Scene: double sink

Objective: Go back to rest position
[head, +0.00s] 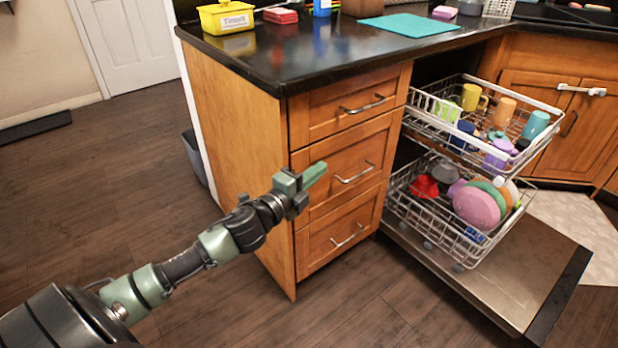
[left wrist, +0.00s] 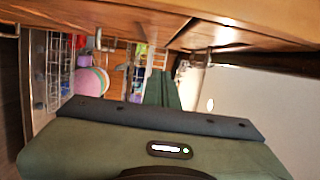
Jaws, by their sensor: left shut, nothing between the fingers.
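My left gripper (head: 312,177) is stretched out in front of the wooden drawer cabinet (head: 340,170), at about the height of the middle drawer. Its green fingers are shut with nothing between them. In the left wrist view the closed fingers (left wrist: 163,90) point away from the camera, with the dish racks beyond on the left. My right gripper does not show in either view.
The open dishwasher door (head: 510,265) lies low at the right. An upper rack (head: 540,103) with cups and a lower rack (head: 400,195) with plates and bowls are pulled out. The dark countertop (head: 320,60) holds a yellow container (head: 227,17). Floor (head: 130,190) is clear at left.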

